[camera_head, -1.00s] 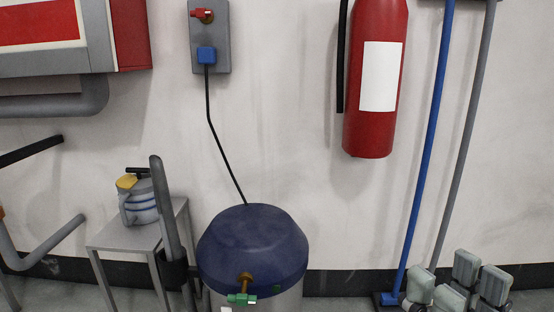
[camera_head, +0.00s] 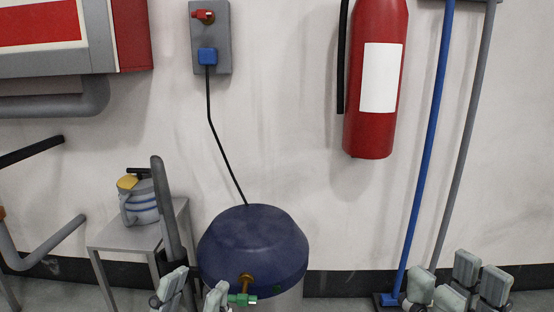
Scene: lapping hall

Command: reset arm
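My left gripper (camera_head: 195,290) shows at the bottom edge of the head view, in front of the blue-topped vessel. Its grey-green fingertips stand apart with nothing seen between them. Its lower part is cut off by the frame. My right gripper (camera_head: 458,280) is at the bottom right, in front of the wall's dark skirting. Its grey-green finger pads point up and stand apart, with nothing seen held. Both arms behind the grippers are out of view.
A blue-topped vessel (camera_head: 252,245) with a green-handled tap (camera_head: 242,299) stands at bottom centre. A small grey table (camera_head: 125,238) holds a striped jug (camera_head: 141,204). A red extinguisher (camera_head: 376,130) hangs on the wall. A blue pole (camera_head: 428,140) leans near my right gripper.

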